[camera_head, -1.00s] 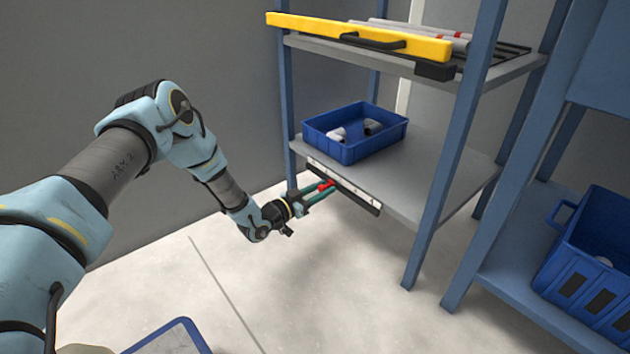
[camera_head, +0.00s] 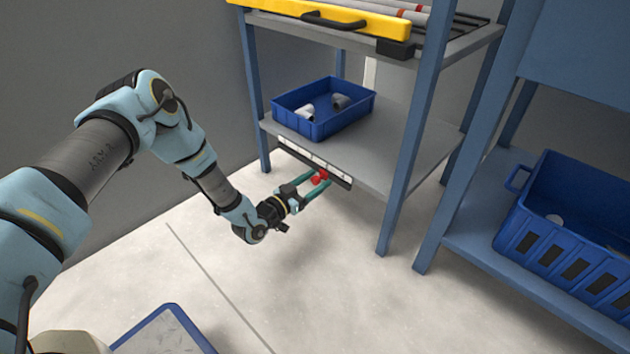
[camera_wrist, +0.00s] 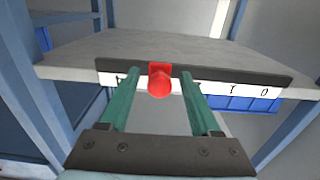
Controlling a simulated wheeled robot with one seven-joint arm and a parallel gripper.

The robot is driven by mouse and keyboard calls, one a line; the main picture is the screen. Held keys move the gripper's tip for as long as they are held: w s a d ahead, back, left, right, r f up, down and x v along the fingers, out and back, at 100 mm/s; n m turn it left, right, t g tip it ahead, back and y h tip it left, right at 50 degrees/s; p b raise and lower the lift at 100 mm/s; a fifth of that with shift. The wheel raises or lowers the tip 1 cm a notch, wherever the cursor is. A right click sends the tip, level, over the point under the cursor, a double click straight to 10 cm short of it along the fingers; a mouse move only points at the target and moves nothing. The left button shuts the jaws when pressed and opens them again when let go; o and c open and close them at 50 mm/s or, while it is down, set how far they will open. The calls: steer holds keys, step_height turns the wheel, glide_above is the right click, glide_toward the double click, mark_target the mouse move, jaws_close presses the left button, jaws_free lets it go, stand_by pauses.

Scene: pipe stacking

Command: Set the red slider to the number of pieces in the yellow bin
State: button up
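The red slider (camera_head: 319,178) sits on the scale rail along the lower shelf's front edge, right of the rail's middle in the head view. It also shows in the wrist view (camera_wrist: 160,81), where printed digits 1 and 0 are visible to its right. My gripper (camera_head: 323,182) is open, its green fingers on either side of the slider. In the wrist view, my gripper (camera_wrist: 158,78) leaves a gap on both sides of it. A blue bin (camera_head: 318,131) on that shelf holds grey pipe pieces; two are visible. A yellow-fronted tray (camera_head: 345,22) with pipes is above.
Blue shelf posts (camera_head: 411,135) stand right of the rail. A larger blue bin (camera_head: 575,262) sits on a neighbouring shelf at right, its contents mostly hidden. A blue-edged tray (camera_head: 165,335) shows at the bottom. The floor in front of the shelf is clear.

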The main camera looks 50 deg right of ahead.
steer(key=a+p, duration=0.4)
steer(key=a, duration=0.6)
steer(key=shift+w+a, duration=0.3)
steer(key=shift+a, duration=0.1)
steer(key=shift+w, duration=0.1)
